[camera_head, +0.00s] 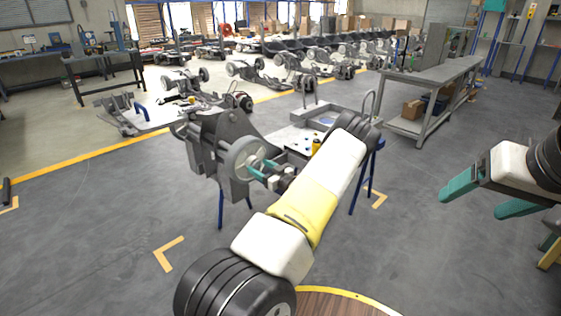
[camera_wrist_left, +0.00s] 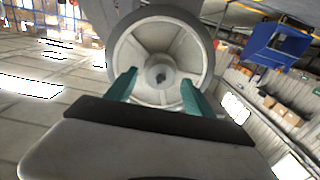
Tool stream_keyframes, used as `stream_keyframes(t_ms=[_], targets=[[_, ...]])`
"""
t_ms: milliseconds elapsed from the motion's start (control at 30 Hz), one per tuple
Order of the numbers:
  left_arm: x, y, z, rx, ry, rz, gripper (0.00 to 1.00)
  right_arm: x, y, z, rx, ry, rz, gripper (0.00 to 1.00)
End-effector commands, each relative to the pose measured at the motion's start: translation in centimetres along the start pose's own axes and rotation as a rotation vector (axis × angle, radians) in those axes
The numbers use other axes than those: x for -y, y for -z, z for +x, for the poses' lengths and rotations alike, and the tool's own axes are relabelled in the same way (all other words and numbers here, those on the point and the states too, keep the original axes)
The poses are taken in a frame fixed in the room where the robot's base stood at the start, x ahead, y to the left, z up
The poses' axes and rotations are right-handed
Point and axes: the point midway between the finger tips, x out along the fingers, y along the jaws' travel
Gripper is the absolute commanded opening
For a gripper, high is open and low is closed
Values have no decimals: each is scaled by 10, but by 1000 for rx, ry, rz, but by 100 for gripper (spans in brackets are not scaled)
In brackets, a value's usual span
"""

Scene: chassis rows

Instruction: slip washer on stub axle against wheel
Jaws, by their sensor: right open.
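The wheel (camera_head: 246,157) is a grey spoked disc with a dark tyre, mounted upright on the grey chassis part on the stand. It fills the upper middle of the left wrist view (camera_wrist_left: 184,52). The stub axle end (camera_wrist_left: 160,75) shows at the hub as a round grey piece with a dark centre. My left gripper (camera_head: 258,167) is close in front of the wheel, its teal fingers apart on either side of the hub. I see nothing clamped between them. I cannot make out the washer separately from the hub. My right gripper (camera_head: 478,200) is open and empty at the right, far from the wheel.
A small table (camera_head: 288,140) with blue legs stands behind my left arm, with small parts and a yellow item on it. A grey workbench (camera_head: 432,76) stands at the back right. Rows of chassis (camera_head: 245,68) fill the background. The floor in front is clear.

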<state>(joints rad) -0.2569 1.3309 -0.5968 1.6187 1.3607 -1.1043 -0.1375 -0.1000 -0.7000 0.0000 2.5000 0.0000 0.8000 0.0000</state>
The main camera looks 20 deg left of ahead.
Motion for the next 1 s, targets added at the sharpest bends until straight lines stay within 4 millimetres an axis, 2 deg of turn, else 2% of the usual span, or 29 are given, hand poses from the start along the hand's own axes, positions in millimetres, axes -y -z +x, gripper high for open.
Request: stream_keyframes(t_ms=[167, 400, 567, 1000], targets=[[0, 0, -11, 2, -1, 0, 62, 0, 0, 0, 0, 0, 0, 77], [-1, 0, -52, 0, -2, 0, 62, 0, 0, 0, 0, 0, 0, 77], [0, 0, -72, 0, -1, -1, 62, 0, 0, 0, 0, 0, 0, 77], [0, 0, -78, 0, 0, 0, 62, 0, 0, 0, 0, 0, 0, 77]])
